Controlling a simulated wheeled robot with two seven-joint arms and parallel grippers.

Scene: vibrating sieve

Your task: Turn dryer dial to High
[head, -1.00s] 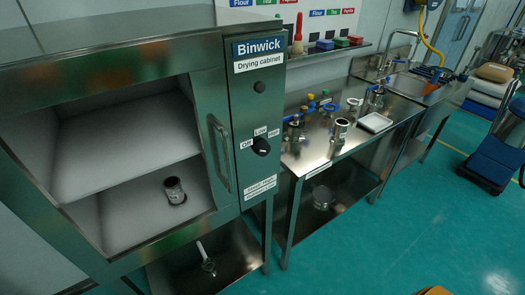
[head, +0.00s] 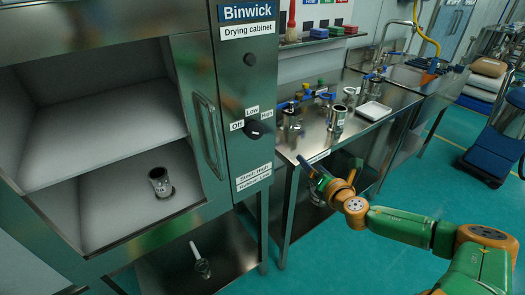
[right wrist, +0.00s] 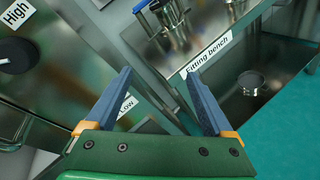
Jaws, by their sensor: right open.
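The dryer dial (head: 258,130) is a black knob on the front panel of the Binwick drying cabinet (head: 247,75). Off, Low and High labels stand around it; which one it points to I cannot tell. In the right wrist view the dial (right wrist: 14,53) is at the left edge, partly cut off, below the High label (right wrist: 15,10). My right gripper (head: 322,167) is open and empty, right of and below the dial and apart from it. Its two blue fingers (right wrist: 160,74) spread wide in the right wrist view. My left gripper is not in view.
The cabinet's vertical handle (head: 211,137) is left of the dial. A metal can (head: 160,182) stands inside the cabinet. Open floor lies in front.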

